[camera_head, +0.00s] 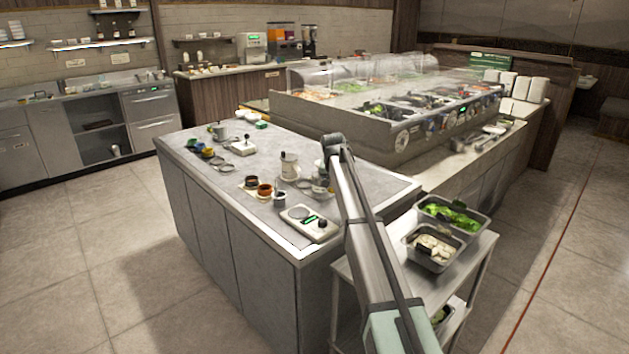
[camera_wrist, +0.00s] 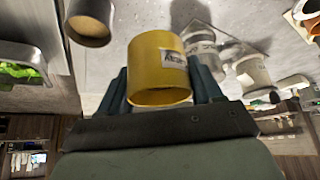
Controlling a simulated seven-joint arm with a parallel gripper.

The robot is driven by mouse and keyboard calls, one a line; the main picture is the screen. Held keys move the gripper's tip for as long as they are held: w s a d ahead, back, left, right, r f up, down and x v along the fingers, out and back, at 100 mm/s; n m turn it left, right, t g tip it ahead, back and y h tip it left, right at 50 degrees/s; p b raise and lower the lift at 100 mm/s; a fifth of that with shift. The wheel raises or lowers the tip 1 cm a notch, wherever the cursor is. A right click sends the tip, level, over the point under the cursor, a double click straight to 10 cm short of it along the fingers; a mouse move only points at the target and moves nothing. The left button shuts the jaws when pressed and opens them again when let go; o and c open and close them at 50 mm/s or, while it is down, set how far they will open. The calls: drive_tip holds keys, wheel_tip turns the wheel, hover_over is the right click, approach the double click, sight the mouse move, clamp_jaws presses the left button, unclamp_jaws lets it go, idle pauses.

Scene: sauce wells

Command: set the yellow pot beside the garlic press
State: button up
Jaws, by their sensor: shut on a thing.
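The yellow pot (camera_wrist: 158,55) with a white printed label is in the middle of the wrist view. My gripper (camera_wrist: 160,80) is shut on it, with one dark finger on each side. The pot's open rim points toward the wrist camera. Whether its far end touches the counter I cannot tell. In the head view my arm hides the gripper, and I cannot pick out the held pot there. I cannot make out a garlic press for certain in either view.
Steel food trays (camera_head: 433,262) stand right.

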drive_tip(key=w+n+y, duration=0.1)
drive_tip(key=n, duration=0.1)
drive_tip(key=w+d+f+n+y, duration=0.1)
drive_tip(key=w+n, duration=0.1)
drive_tip(key=w+f+n+y, duration=0.1)
drive_tip(key=w+n, duration=0.1)
drive_tip(key=shift+w+d+f, duration=0.1)
drive_tip(key=shift+d+f, duration=0.1)
drive_tip(key=shift+d, duration=0.05)
drive_tip(key=shift+f, duration=0.1)
drive_tip(key=shift+f, duration=3.1)
drive_tip(key=shift+f, duration=0.5)
drive_tip(key=o, duration=1.2)
drive_tip(key=shift+r, duration=0.15)
